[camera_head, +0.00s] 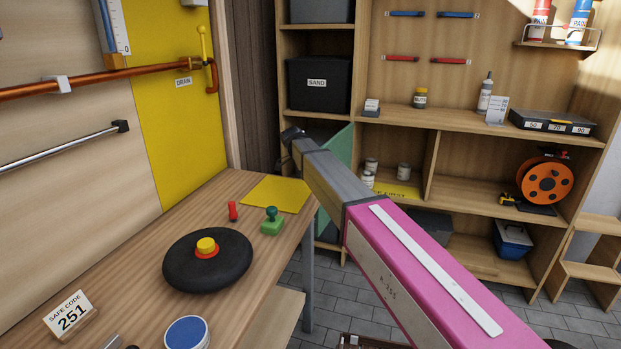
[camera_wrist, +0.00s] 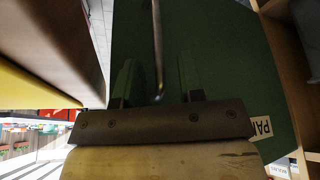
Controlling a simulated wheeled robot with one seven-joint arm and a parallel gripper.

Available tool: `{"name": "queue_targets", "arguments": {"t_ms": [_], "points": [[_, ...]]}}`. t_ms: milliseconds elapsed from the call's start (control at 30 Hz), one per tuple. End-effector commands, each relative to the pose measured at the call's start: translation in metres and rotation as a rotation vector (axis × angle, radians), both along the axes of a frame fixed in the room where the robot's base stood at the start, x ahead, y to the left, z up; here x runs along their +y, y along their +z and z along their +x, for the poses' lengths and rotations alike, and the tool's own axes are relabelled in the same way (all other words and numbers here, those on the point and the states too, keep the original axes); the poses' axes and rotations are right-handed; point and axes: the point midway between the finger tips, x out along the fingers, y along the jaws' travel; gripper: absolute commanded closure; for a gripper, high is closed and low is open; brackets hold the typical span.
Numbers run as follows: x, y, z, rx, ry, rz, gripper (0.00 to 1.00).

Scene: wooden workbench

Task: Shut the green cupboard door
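The green cupboard door (camera_head: 343,147) stands swung out from the shelf unit in the head view, partly hidden behind my arm. In the wrist view the door (camera_wrist: 220,55) is a dark green panel filling much of the picture, with part of a pale label at its lower right. A thin metal handle (camera_wrist: 157,40) runs down the panel. My gripper (camera_wrist: 156,78) faces the panel with its two fingers apart, one on each side of the handle's line. I cannot tell whether they touch the door. My fingers are not visible in the head view.
The workbench (camera_head: 130,250) is left of the door, with a yellow mat (camera_head: 275,194), a green stamp-like object (camera_head: 271,221) and a black disc with a button (camera_head: 207,262). The shelf unit (camera_head: 460,128) stands behind my arm. Grey tiled floor (camera_head: 345,293) lies between them.

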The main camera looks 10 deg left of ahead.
Motion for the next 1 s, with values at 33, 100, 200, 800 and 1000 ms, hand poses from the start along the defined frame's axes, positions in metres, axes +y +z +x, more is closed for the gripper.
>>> {"name": "queue_targets", "arguments": {"t_ms": [33,100,200,800,1000], "points": [[-0.001,-0.002,0.0,0.0,0.0,0.0,0.64],[-0.001,-0.003,0.0,0.0,0.0,0.0,0.64],[-0.001,-0.003,0.0,0.0,0.0,0.0,0.64],[-0.012,-0.003,-0.005,0.0,0.026,0.0,1.0],[-0.048,-0.003,-0.016,-0.001,0.116,0.001,1.0]]}}
